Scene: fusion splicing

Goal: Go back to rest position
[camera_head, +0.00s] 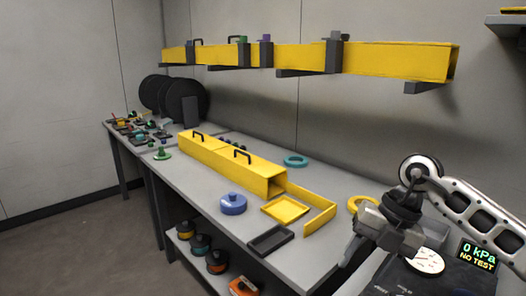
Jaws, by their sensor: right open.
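My right arm comes in from the right edge. Its gripper (366,238) is open and empty, hanging over the right end of the grey workbench (215,180). It partly covers a yellow ring (360,203) on the bench. My left gripper is not in view.
A long yellow duct (232,164) with black handles lies on the bench, with a blue round container (233,204), a yellow tray (285,209), a dark tray (271,240) and a teal ring (296,160) around it. A display (478,254) reads "0 kPa NO TEST". A yellow wall duct (365,60) runs above.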

